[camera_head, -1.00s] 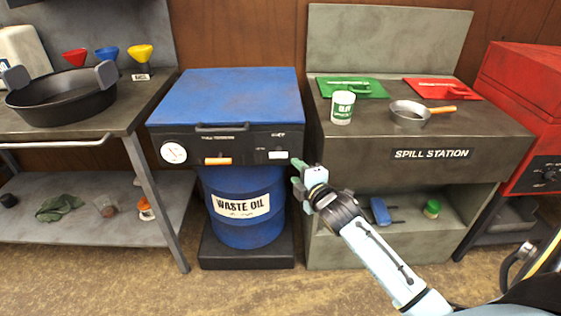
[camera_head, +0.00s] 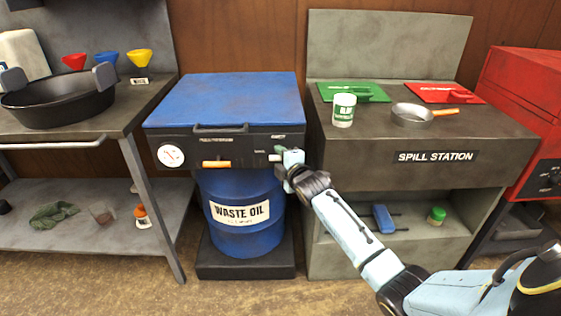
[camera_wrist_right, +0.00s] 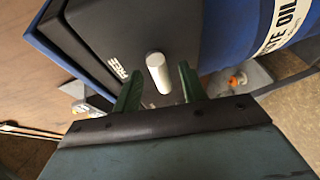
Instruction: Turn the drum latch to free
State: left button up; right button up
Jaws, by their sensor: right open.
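The blue waste oil drum (camera_head: 240,212) stands under a black box with a blue lid (camera_head: 225,100). The drum latch, a short white bar (camera_head: 274,158), is at the right end of the box's dark front. In the right wrist view the white bar (camera_wrist_right: 158,73) lies between my finger tips, beside the word FREE (camera_wrist_right: 118,68). My right gripper (camera_head: 284,156) is at the latch in the head view. In the wrist view its green fingers (camera_wrist_right: 160,84) are open, one on each side of the bar; contact cannot be told. My left gripper is not in view.
An orange handle (camera_head: 217,164) and a round white gauge (camera_head: 171,155) are on the same front. The spill station (camera_head: 420,140) stands close on the right, a workbench (camera_head: 110,120) on the left. The floor in front is clear.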

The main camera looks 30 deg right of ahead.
grip_shut()
jog(key=shift+m, duration=0.3)
pick_arm(q)
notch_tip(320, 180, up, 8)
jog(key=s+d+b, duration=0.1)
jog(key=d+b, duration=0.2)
jog(key=b, duration=0.1)
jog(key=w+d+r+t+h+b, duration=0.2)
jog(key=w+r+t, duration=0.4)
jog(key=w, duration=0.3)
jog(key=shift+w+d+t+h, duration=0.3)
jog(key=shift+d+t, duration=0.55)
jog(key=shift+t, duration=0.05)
pick_arm(e)
jog(key=shift+f+m+t+h, duration=0.15)
jog(key=shift+m+t+h, duration=0.75)
jog(key=shift+m, duration=2.3)
jog(key=shift+f+m+t+h, duration=0.15)
jog(key=shift+m+t+h, duration=0.75)
jog(key=shift+m, duration=2.3)
jog(key=shift+f+m+t+h, duration=0.15)
jog(key=shift+m+t+h, duration=0.7)
jog(key=shift+m, duration=2.35)
